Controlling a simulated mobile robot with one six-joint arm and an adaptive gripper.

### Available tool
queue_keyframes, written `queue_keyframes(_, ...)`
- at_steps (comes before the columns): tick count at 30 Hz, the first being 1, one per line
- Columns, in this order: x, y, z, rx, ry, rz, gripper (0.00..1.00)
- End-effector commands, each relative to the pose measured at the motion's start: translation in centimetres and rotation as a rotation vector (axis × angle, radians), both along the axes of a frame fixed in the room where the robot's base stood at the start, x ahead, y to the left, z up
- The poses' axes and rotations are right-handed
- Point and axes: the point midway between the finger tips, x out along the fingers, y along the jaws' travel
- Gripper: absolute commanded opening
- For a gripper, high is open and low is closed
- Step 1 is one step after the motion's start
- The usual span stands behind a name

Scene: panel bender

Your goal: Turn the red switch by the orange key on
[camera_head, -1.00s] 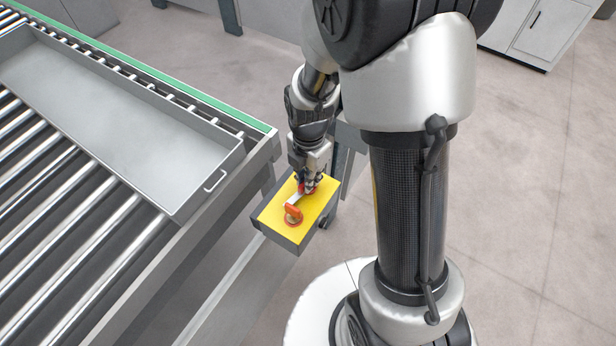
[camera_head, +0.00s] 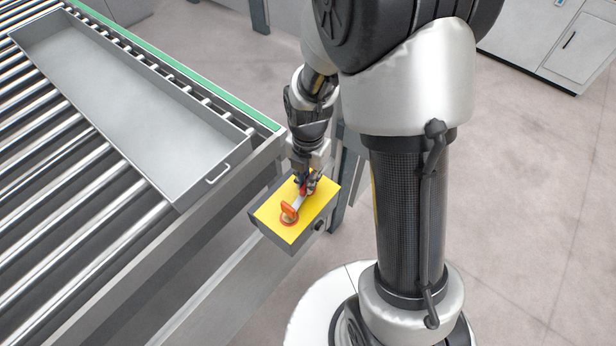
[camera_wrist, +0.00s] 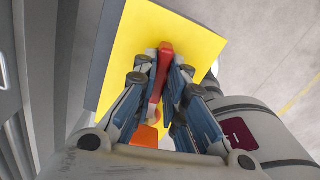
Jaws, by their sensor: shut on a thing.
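A grey box with a yellow face (camera_head: 318,208) is mounted by the conveyor's side in the head view; the yellow face also fills the upper middle of the wrist view (camera_wrist: 205,50). The orange key (camera_head: 289,213) sits near the front corner of that face. In the wrist view a patch of orange (camera_wrist: 145,135) shows low between the fingers. My gripper (camera_head: 308,188) is at the far part of the yellow face. In the wrist view my gripper (camera_wrist: 164,68) is shut on the red switch (camera_wrist: 166,50), with one finger on each side of its lever. The fingers partly hide the switch.
A roller conveyor (camera_head: 60,215) with a shallow grey tray (camera_head: 130,100) lies at left. The tray's handle (camera_head: 218,173) points toward the box. A dark knob (camera_head: 319,225) sticks out of the box's side. Open floor (camera_head: 540,200) lies at right, with a cabinet (camera_head: 550,45) behind.

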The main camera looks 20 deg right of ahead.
Motion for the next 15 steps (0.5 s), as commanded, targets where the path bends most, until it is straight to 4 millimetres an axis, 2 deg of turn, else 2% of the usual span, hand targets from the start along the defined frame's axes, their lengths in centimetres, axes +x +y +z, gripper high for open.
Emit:
queue_keyframes(5, 0.06, 0.0, 0.04, -0.001, -0.002, 0.005, 0.0)
queue_keyframes(6, 0.06, 0.0, 0.04, -0.001, -0.002, 0.005, 0.14)
queue_keyframes(15, 0.03, 0.01, 0.02, -0.001, -0.001, 0.003, 0.32)
